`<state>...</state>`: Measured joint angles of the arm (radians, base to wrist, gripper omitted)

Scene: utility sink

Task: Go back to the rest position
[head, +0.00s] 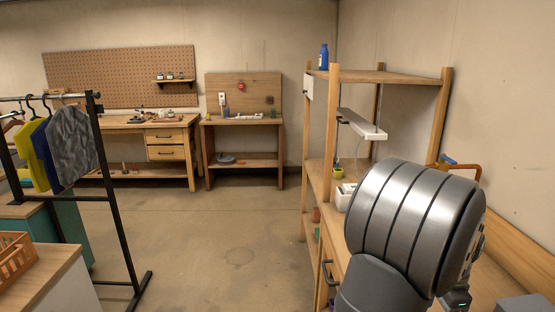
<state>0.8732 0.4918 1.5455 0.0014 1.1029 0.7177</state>
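My own grey ribbed arm link fills the lower right of the head view, in front of the wooden shelf unit. My gripper is not in view, so I cannot see its fingers or whether it holds anything. The task names no object, and the sink is not visible in this view.
A wooden shelf unit (333,140) with a blue bottle (324,56) on top stands close behind my arm. A black clothes rack (120,215) stands at left, near an orange basket (14,258). Workbenches (193,155) line the back wall. The middle floor (225,240) is clear.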

